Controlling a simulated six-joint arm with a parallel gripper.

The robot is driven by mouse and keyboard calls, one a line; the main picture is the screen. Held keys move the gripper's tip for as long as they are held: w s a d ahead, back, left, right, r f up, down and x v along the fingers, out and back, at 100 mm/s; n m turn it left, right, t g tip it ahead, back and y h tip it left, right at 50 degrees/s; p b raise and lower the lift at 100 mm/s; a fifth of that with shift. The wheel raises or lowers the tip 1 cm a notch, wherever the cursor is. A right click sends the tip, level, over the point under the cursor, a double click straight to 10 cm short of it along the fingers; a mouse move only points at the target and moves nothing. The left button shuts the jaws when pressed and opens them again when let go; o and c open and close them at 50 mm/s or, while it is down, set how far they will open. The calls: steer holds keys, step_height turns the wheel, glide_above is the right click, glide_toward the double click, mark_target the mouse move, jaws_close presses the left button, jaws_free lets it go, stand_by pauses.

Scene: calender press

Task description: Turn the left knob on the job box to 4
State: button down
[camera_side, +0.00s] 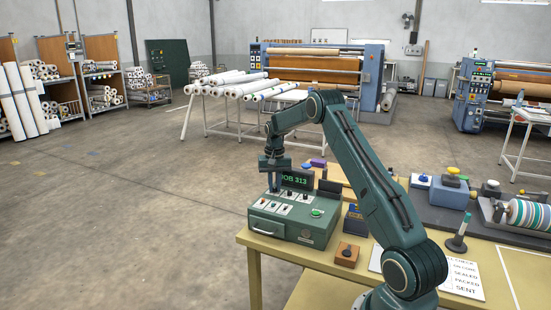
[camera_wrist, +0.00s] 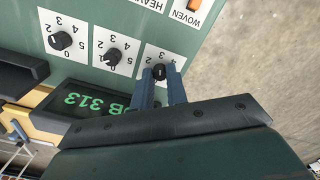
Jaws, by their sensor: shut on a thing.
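The green job box (camera_side: 265,228) stands at the left end of the table, with a lit display (camera_side: 296,180) reading "JOB 313". In the wrist view the box is upside down, with a row of three black knobs on white dial plates. My gripper (camera_side: 274,188) reaches down over the box. In the wrist view its two blue fingers close on the left knob (camera_wrist: 160,72), at the picture's right. The middle knob (camera_wrist: 113,57) and right knob (camera_wrist: 61,41) are free. The fingers hide part of the left dial; I cannot tell which number its knob points to.
A lit green button (camera_side: 316,212) is on the box's right side. A small wooden block with a black knob (camera_side: 347,252) stands beside the box. Other tools and a striped roll (camera_side: 525,213) occupy the table's right. Open floor lies left of the table.

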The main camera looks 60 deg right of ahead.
steer(key=m, duration=0.5)
steer(key=shift+r+m, duration=0.1)
steer(key=shift+m, duration=0.2)
steer(key=m, duration=0.5)
steer(key=shift+m, duration=0.4)
steer(key=c, duration=1.4)
jaws_free()
step_height(320, 180, up, 14)
steer(key=shift+f, duration=0.1)
